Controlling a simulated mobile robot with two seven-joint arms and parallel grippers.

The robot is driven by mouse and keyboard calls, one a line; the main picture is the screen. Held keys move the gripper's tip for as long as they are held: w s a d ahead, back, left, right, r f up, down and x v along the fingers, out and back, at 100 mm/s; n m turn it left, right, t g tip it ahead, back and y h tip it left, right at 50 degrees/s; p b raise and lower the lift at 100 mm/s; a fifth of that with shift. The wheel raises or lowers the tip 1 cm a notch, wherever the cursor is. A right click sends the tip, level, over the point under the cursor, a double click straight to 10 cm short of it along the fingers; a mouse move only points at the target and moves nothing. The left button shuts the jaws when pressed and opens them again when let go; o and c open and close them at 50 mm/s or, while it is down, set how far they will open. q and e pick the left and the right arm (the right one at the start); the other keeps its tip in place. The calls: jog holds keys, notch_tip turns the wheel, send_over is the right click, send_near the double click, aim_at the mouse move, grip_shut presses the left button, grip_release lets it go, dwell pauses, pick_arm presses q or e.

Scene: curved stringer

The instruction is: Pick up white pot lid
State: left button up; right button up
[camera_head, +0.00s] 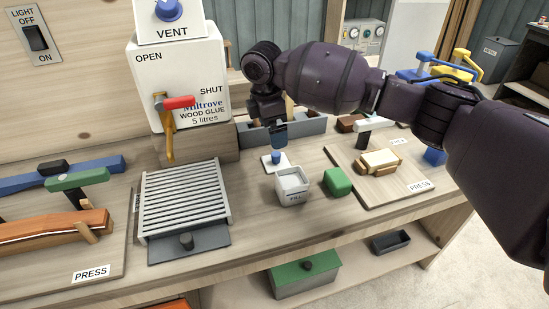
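The white pot lid (267,166) looks like a flat white square with a blue knob (276,157), lying on the bench behind an open white pot (292,184) marked FILL. My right arm reaches in from the right. Its gripper (279,146) points down just above or at the blue knob. The fingers overlap in this view, so I cannot tell whether they are open, shut or touching the knob. My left gripper is not in view.
A green block (338,181) sits right of the pot. A slatted grey rack (185,200) and the glue container (190,85) with its red-handled tap (179,103) stand left. A low grey bin (308,127) stands behind.

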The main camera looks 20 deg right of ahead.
aim_at(276, 154)
jog(key=f, duration=0.4)
jog(key=shift+d+f+b, duration=0.1)
jog(key=shift+d+b, duration=0.15)
jog(key=shift+b, duration=0.1)
jog(key=shift+f, duration=0.3)
jog(key=f, duration=0.1)
jog(key=f+b, duration=0.1)
jog(key=f, duration=0.2)
jog(key=shift+d+f, duration=0.25)
jog(key=shift+f, duration=0.15)
jog(key=shift+r, duration=0.15)
